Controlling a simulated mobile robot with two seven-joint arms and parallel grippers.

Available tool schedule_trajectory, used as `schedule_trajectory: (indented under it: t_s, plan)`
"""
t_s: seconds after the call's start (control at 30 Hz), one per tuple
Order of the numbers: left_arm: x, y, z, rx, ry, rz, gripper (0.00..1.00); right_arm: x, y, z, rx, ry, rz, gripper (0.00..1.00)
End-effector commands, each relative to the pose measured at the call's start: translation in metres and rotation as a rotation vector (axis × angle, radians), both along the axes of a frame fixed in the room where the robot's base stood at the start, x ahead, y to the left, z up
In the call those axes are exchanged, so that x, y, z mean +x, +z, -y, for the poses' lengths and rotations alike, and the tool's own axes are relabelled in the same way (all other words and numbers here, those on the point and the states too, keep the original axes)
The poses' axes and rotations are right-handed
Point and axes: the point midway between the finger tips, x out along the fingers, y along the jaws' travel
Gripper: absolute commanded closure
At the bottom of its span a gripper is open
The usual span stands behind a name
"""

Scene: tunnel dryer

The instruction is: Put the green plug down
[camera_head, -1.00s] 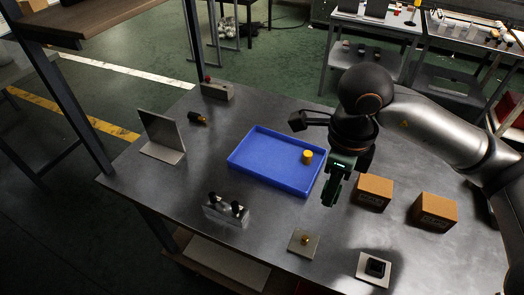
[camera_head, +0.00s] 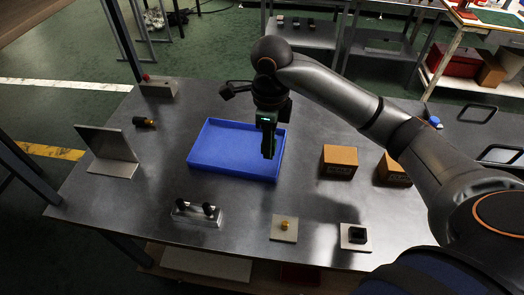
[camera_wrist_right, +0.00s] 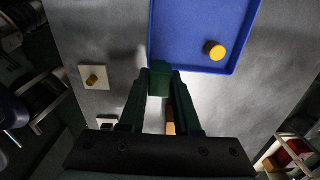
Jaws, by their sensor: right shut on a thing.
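My right gripper (camera_head: 268,150) is shut on the green plug, above the right side of the blue tray (camera_head: 225,173) in the head view. In the right wrist view the green plug (camera_wrist_right: 159,77) is held between the tips of the right gripper (camera_wrist_right: 160,88), near the edge of the blue tray (camera_wrist_right: 195,62). A yellow round plug (camera_wrist_right: 214,50) lies in the tray in that view; in the head view I cannot see it. My left gripper is not in view.
A plate with a brass peg (camera_head: 285,226) and a plate with a black socket (camera_head: 356,236) lie at the table's front. Cardboard boxes (camera_head: 339,162) stand right of the tray. A metal bracket (camera_head: 108,150) and a block with black knobs (camera_head: 196,214) stand left.

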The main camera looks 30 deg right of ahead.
Motion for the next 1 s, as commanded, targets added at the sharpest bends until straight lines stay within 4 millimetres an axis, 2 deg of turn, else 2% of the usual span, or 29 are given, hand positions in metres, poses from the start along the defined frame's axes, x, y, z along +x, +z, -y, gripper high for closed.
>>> schedule_trajectory:
  t_s: [0.1,0.2,0.37,0.6,1.0]
  plan:
    - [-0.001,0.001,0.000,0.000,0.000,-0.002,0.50,0.016,-0.020,0.002,0.000,-0.002,-0.004,1.00]
    - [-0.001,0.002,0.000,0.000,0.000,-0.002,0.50,0.024,-0.029,0.002,0.001,0.000,-0.002,1.00]
    - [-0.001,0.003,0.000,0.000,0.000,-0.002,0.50,0.031,-0.039,0.003,0.001,0.000,-0.001,1.00]
    - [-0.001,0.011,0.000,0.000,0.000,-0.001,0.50,0.033,-0.068,0.003,0.001,0.000,-0.001,1.00]
    - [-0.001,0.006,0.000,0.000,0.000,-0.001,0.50,0.033,-0.075,0.004,-0.001,0.000,0.002,1.00]
